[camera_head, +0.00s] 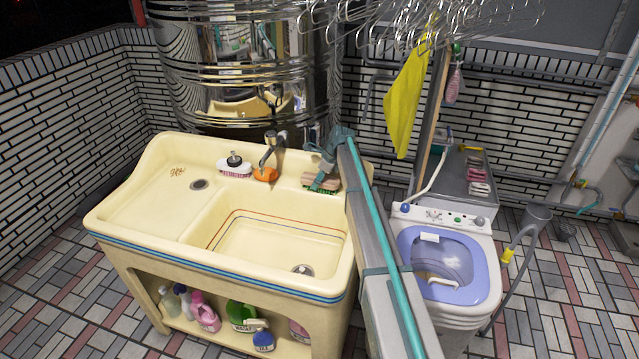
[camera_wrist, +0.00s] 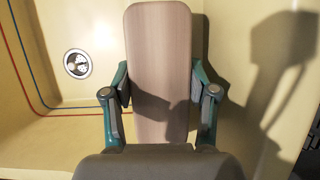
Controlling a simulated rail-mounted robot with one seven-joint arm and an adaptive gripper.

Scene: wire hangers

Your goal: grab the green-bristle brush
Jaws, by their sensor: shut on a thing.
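The green-bristle brush (camera_head: 333,184) lies at the back right rim of the cream sink (camera_head: 110,215), right of the faucet. Its light wooden back faces up, and a strip of green bristles shows under it in the head view. In the wrist view its back (camera_wrist: 160,50) fills the middle, and its bristles are hidden beneath. My gripper (camera_head: 322,177) is above the brush, with one finger on each long side. In the wrist view my gripper (camera_wrist: 160,92) is shut on the brush.
An orange item (camera_head: 265,174) and a brush with a white body and pink bristles (camera_head: 234,168) lie on the rim to the left, near the faucet (camera_head: 270,150). A washing machine (camera_head: 447,262) stands right. Wire hangers (camera_head: 430,25) and a yellow cloth (camera_head: 406,100) hang above.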

